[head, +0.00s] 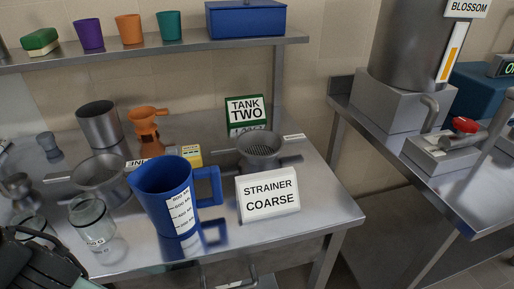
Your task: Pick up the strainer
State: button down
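A dark metal strainer (262,147) with a perforated bowl sits on the right part of the steel table. A small label is on its handle at the right. A white sign (267,195) reading "STRAINER COARSE" stands in front of it. A second metal strainer or bowl (99,178) with a labelled handle sits at the left; its bottom is partly hidden behind a glass jar. A dark part that looks like my gripper (42,262) shows at the lower left corner, well away from the coarse strainer. Its fingertips cannot be made out.
A blue measuring jug (165,195) stands left of the sign. A glass jar (92,224), metal pot (99,124), orange funnel (146,123) and yellow box (190,155) crowd the left. A "TANK TWO" sign (246,112) stands behind the strainer. A shelf (230,41) runs above.

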aim_at(259, 147)
jog(key=l+u, duration=0.5)
jog(key=u, duration=0.2)
jog(key=k+l+u, duration=0.1)
jog(key=l, duration=0.3)
jog(key=l+u, duration=0.1)
jog(key=l, duration=0.3)
jog(key=k+l+u, duration=0.15)
jog(key=l, duration=0.2)
jog(key=k+l, duration=0.15)
jog(key=l, duration=0.25)
jog(key=k+l, duration=0.1)
jog(key=l, duration=0.25)
jog(key=k+l+u, duration=0.1)
jog(key=l, duration=0.3)
jog(key=k+l, duration=0.1)
jog(key=l, duration=0.65)
jog(key=k+l, duration=0.15)
jog(key=l, duration=0.2)
jog(key=i+l, duration=0.25)
